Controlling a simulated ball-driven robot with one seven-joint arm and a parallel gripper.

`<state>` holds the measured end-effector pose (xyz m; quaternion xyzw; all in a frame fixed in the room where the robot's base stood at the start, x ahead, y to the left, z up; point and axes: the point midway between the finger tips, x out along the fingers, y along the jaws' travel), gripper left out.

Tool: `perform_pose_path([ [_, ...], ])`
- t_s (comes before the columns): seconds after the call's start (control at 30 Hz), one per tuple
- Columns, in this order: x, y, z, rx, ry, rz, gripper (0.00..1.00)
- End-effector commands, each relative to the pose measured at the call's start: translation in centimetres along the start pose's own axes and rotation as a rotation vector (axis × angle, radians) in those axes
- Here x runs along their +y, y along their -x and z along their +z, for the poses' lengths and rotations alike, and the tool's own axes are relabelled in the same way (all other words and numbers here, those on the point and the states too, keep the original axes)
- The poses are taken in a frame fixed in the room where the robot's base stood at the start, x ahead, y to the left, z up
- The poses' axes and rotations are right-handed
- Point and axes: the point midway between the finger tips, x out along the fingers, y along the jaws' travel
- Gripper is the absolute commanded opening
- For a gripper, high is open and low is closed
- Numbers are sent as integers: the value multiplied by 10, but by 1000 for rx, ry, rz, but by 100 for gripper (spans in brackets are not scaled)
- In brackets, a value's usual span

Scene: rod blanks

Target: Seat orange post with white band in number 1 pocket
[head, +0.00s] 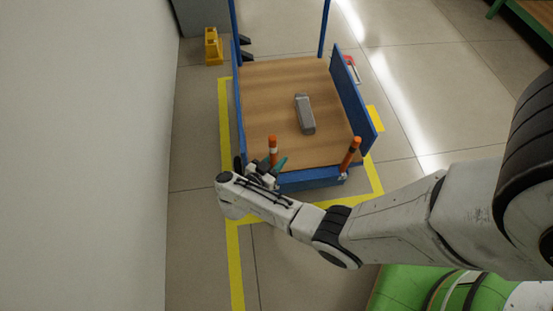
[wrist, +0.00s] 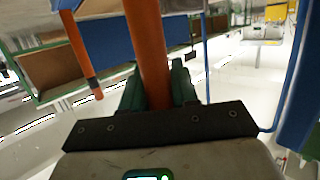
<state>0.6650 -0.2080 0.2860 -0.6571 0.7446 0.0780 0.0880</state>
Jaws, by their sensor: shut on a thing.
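My gripper (head: 270,170) is shut on an orange post with a white band (head: 273,158), at the near left of the cart. The post stands up from the teal fingers in the head view. In the wrist view the orange post (wrist: 147,45) runs between the green fingers, and its white band does not show. A second orange post (head: 349,156) with a dark band leans at the cart's near right corner, apart from my gripper. It also shows in the wrist view (wrist: 76,42). I cannot make out any numbered pocket.
A grey oblong block (head: 305,114) lies on the cart's wooden deck (head: 270,90). A blue side panel (head: 353,95) and blue uprights edge the cart. The deck left of the block is clear. A yellow object (head: 213,47) stands by the white wall (head: 80,150).

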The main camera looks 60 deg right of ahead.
Motion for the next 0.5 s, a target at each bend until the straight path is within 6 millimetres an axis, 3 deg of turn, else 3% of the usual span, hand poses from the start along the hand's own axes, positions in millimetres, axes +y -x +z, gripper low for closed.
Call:
perform_pose_path([
  [0.5, 0, -3, 12, 1, 0, -1, 0],
])
